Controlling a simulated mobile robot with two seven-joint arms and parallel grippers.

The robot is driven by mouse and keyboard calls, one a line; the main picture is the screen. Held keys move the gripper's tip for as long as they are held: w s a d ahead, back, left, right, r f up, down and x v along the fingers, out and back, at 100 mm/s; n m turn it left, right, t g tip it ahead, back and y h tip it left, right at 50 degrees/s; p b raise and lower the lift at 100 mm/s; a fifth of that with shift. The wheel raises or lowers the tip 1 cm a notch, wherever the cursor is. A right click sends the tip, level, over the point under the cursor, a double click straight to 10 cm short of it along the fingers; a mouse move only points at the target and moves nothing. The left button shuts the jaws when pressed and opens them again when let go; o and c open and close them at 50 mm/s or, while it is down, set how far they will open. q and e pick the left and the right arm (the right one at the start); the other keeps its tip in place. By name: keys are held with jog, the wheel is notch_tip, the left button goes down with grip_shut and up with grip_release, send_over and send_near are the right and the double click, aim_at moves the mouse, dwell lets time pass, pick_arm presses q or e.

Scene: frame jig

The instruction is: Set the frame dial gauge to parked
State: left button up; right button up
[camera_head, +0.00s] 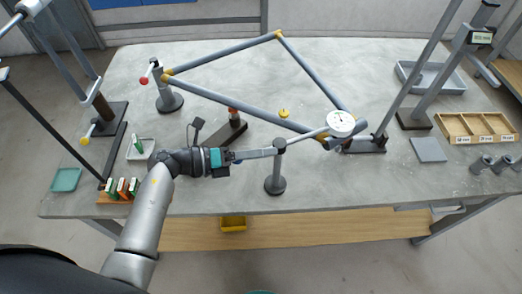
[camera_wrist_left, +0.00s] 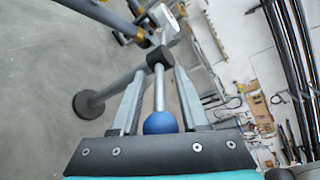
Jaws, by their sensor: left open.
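The dial gauge (camera_head: 341,123) has a round white face and sits on the end of a swing arm (camera_head: 306,136), over the right corner of the frame (camera_head: 240,100). The swing arm is carried by a grey post (camera_head: 275,172) on a round base. Its other end is a rod with a blue ball (camera_wrist_left: 160,123). My left gripper (camera_head: 268,152) is open at the ball end, left of the post. In the left wrist view its fingers (camera_wrist_left: 158,88) lie on both sides of the rod, with gaps visible. The gauge is small and partly hidden there. My right gripper is not in view.
A post with a red ball (camera_head: 144,80) stands at the back left. Coloured blocks (camera_head: 121,188) and a white tray (camera_head: 140,149) lie at left. Upright columns (camera_head: 415,65) and a wooden bin (camera_head: 475,127) stand at right. The table front near the post is clear.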

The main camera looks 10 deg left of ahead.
pick_arm(q)
grip_shut()
dwell(0.3)
dwell(1.1)
